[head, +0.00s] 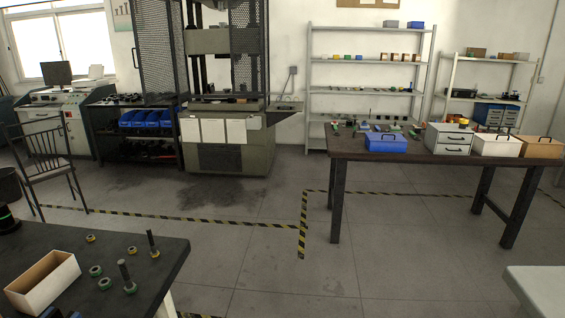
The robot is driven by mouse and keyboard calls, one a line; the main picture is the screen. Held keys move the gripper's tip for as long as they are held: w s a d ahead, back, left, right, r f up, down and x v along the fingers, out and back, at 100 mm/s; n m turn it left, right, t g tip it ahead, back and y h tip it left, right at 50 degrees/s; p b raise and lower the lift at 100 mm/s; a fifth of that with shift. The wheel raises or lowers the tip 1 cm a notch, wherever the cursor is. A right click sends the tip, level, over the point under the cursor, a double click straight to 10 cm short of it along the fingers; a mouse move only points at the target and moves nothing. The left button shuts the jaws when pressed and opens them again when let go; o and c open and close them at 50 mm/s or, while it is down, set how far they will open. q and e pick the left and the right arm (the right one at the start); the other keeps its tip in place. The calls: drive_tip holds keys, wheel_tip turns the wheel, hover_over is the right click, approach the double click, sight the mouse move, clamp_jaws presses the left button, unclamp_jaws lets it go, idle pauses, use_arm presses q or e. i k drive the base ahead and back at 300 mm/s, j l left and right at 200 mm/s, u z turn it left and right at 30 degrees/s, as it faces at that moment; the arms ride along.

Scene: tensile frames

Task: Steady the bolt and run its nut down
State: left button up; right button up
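Two dark bolts stand upright on the dark table at lower left. The nearer bolt (124,271) has a green-marked piece (130,288) at its foot. The farther bolt (151,241) has a yellow-marked piece (155,254) at its foot. Loose nuts lie nearby: a yellow one (90,239), a green one (95,271), another green one (105,284) and a small one (132,250). Which nut belongs to which bolt, I cannot tell. Neither gripper can be made out in the head view.
An open white box (43,283) stands on the near table (165,262), left of the nuts. A chair (45,165) is behind. A second table (440,158) holds a blue box (386,143) and drawers (448,138). The floor between is clear, with striped tape.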

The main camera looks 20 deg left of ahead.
sight(129, 287)
drive_tip(key=i+u, duration=0.3)
drive_tip(key=u, duration=0.2)
drive_tip(key=i+l+u, duration=0.2)
drive_tip(key=u, duration=0.25)
drive_tip(key=i+l+u, duration=0.25)
drive_tip(key=u, duration=0.25)
drive_tip(key=i+l+u, duration=0.2)
drive_tip(key=l+u, duration=0.25)
drive_tip(key=i+l+u, duration=0.15)
drive_tip(key=l+u, duration=0.15)
drive_tip(key=u, duration=0.2)
drive_tip(key=i+l+u, duration=0.1)
drive_tip(key=l+u, duration=0.15)
drive_tip(key=l, duration=0.3)
drive_tip(key=l+u, duration=0.2)
drive_tip(key=l, duration=0.35)
drive_tip(key=i, duration=0.05)
